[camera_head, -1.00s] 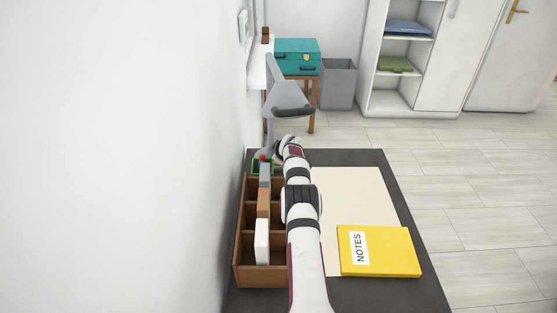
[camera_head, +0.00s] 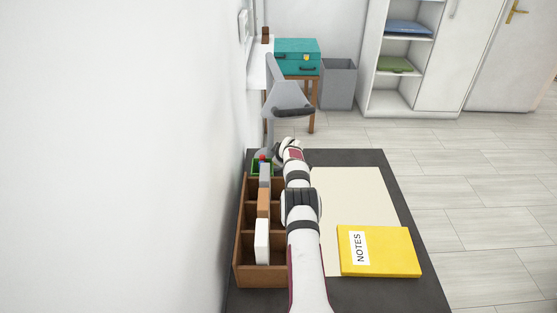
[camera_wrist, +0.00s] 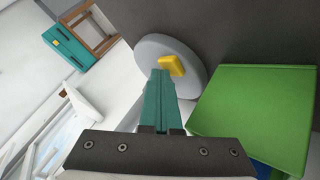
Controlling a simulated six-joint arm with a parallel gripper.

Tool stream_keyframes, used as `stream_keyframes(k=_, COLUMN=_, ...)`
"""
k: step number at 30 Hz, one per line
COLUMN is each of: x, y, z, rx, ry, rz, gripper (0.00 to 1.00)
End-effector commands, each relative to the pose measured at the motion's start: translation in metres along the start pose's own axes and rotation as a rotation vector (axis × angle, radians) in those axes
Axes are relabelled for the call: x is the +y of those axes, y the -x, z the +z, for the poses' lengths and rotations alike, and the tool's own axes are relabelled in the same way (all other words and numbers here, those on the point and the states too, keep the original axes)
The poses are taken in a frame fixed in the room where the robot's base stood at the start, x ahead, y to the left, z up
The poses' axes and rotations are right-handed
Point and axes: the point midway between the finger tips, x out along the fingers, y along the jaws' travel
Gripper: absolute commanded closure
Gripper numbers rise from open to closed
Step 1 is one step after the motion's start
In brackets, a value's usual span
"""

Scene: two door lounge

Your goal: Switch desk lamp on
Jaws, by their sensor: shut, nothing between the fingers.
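The grey desk lamp (camera_head: 288,93) stands at the far left end of the desk, with its arm upright and its head tilted over. No glow shows on it. In the wrist view its round grey base (camera_wrist: 197,54) carries a yellow switch (camera_wrist: 176,64). My gripper (camera_wrist: 160,74) has its teal fingers shut together with nothing between them. The fingertips are over the base, right beside the switch; I cannot tell whether they touch it. In the head view my arm's end hides most of the base, and the fingers are not clear.
A green holder (camera_wrist: 252,112) stands close to the right of my fingers in the wrist view. A brown wooden organizer (camera_head: 240,240) runs along the wall, left of my arm. A beige mat (camera_head: 355,200) and a yellow notebook (camera_head: 392,250) lie to the right. Behind stands a teal case (camera_head: 297,55).

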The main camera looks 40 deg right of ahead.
Motion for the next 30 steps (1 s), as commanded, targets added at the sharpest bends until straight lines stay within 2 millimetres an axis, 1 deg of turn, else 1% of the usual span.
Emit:
stream_keyframes(k=6, x=0.004, y=0.005, z=-0.003, rx=-0.001, ry=0.000, rz=-0.001, gripper=1.00)
stream_keyframes(k=14, x=0.005, y=0.007, z=-0.004, rx=-0.001, ry=0.000, rz=-0.001, gripper=1.00)
stream_keyframes(k=25, x=0.030, y=0.041, z=-0.030, rx=0.000, ry=0.000, rz=0.000, gripper=1.00)
stream_keyframes(k=30, x=0.035, y=0.048, z=-0.035, rx=-0.001, ry=0.000, rz=-0.001, gripper=1.00)
